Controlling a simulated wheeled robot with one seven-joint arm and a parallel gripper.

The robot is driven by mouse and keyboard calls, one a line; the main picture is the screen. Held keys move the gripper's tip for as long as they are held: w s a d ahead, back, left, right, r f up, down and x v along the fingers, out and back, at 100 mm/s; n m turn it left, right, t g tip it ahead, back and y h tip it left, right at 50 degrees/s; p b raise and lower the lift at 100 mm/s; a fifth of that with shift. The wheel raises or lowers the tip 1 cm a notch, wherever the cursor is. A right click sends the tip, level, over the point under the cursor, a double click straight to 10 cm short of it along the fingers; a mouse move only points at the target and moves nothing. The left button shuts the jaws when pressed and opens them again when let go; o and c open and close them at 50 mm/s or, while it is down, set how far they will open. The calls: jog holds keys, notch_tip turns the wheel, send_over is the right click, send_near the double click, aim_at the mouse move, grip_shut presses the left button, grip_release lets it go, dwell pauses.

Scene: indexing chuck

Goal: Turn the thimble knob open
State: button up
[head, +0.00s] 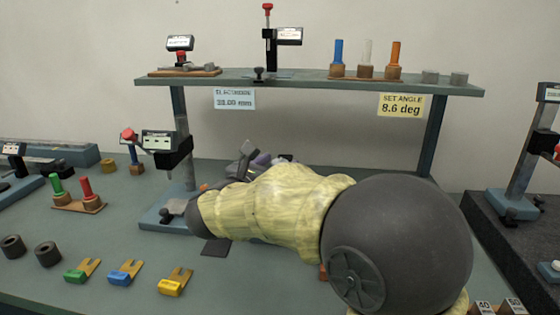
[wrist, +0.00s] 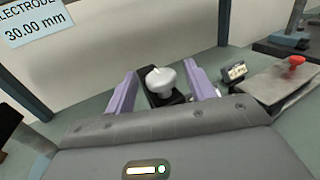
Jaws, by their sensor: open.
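A pale, rounded knob (wrist: 160,80), which looks like the thimble knob, stands on a dark block (wrist: 164,98) in the wrist view. My gripper (wrist: 160,76) is open, with one purple finger on each side of the knob. A gap shows on both sides, though I cannot tell how deep the knob sits between the fingers. My arm hides the knob there.
A shelf (head: 300,82) with gauges and coloured pins spans the back of the bench. A stand with a display (head: 162,141) is left of my arm. Coloured clips (head: 175,282) lie in front. In the wrist view, a grey plate with a red knob (wrist: 296,61) is at right.

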jog(key=shift+x, duration=0.9)
jog(key=c, duration=0.9)
jog(key=shift+c, duration=0.2)
jog(key=shift+f+n+t+y+b, duration=0.15)
jog(key=shift+n+t+y+b, duration=0.25)
jog(key=shift+b, duration=0.5)
